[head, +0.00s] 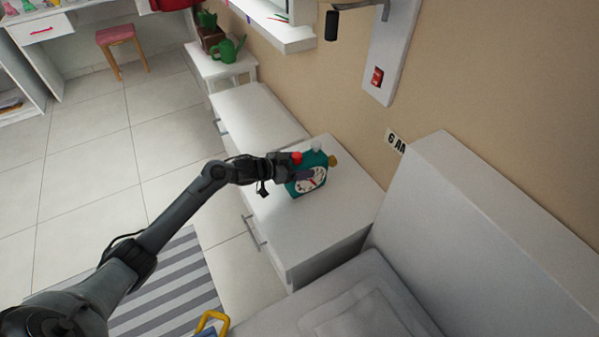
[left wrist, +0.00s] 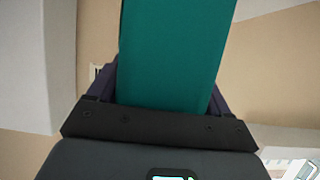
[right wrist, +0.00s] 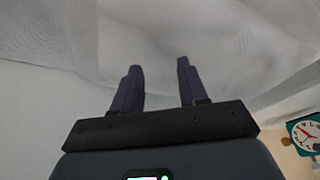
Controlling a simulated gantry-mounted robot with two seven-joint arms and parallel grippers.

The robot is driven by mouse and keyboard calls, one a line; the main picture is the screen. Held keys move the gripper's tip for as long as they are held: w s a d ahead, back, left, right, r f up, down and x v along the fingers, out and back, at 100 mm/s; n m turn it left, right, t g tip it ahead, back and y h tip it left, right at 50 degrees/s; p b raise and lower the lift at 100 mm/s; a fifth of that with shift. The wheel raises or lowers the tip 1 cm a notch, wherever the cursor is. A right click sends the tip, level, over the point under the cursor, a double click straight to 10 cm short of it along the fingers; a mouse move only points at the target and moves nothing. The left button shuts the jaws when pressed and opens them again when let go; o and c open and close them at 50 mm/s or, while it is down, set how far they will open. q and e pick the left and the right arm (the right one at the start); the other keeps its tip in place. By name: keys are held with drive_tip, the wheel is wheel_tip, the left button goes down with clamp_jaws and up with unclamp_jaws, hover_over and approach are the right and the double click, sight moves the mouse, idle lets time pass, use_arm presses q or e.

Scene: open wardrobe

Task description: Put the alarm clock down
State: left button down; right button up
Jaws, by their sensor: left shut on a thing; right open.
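The alarm clock (head: 318,172) is teal with a white dial and red, white and yellow knobs on top. In the head view it is at the white nightstand (head: 335,220), over its top; I cannot tell if it touches the surface. My left gripper (head: 297,172) is shut on the clock from the left side. In the left wrist view the clock's teal body (left wrist: 175,50) fills the space between the fingers. My right gripper (right wrist: 160,85) is open and empty in the right wrist view, where the clock (right wrist: 304,134) shows at the right edge.
A bed with a grey headboard (head: 480,190) stands right of the nightstand. A second white cabinet (head: 258,125) and a small table with a green watering can (head: 227,48) stand behind. A wall panel with a red switch (head: 377,76) hangs above. The nightstand's front top is bare.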

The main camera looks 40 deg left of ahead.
use_arm(q)
wheel_tip(320, 180, down, 2)
drive_tip(key=shift+f+b, duration=0.2)
drive_tip(key=shift+b, duration=0.25)
use_arm(e)
drive_tip(key=shift+d+f, duration=0.1)
drive_tip(key=shift+f, duration=0.65)
use_arm(q)
drive_tip(key=shift+r, duration=0.1)
drive_tip(key=shift+w, duration=0.1)
unclamp_jaws()
drive_tip(key=shift+f, duration=0.25)
drive_tip(key=shift+r, duration=0.15)
use_arm(e)
drive_tip(key=shift+r, duration=0.1)
